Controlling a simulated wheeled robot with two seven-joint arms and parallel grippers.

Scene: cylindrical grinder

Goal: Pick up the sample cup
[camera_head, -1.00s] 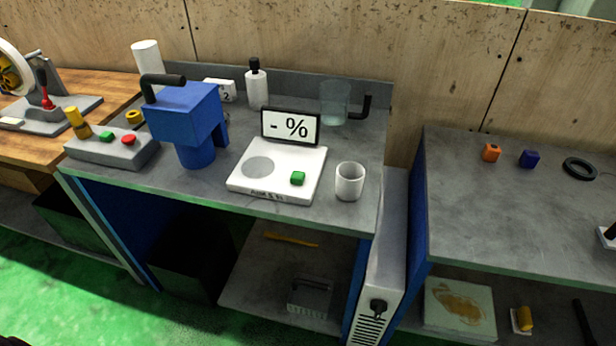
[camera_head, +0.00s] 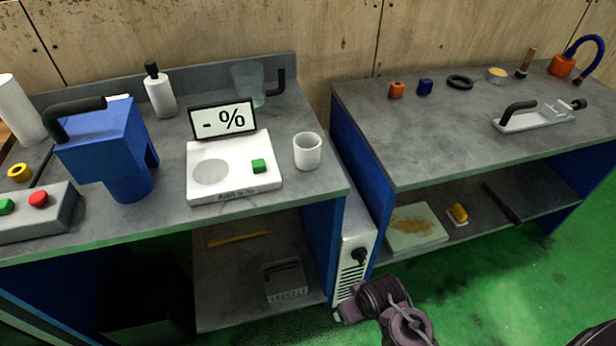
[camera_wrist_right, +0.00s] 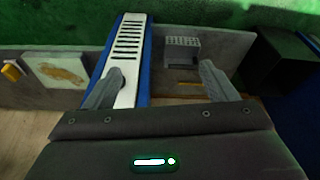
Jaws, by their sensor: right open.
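A small white cup (camera_head: 307,151) stands upright on the grey bench top (camera_head: 290,205), right of the white scale (camera_head: 235,165) and close to the bench's right end. I take it to be the sample cup. It does not show in the right wrist view. My right arm is low in front of the benches at the bottom of the head view, below the cup. In the right wrist view my right gripper (camera_wrist_right: 161,86) is open, with nothing between its two fingers. My left gripper is not in view.
A blue machine (camera_head: 105,150) stands left of the scale. The display (camera_head: 224,119), a clear jug (camera_head: 249,83) and a white bottle (camera_head: 160,92) are behind. A white vented cabinet (camera_head: 355,250) stands between this bench and the right bench (camera_head: 430,150). Bare bench top lies in front of the cup.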

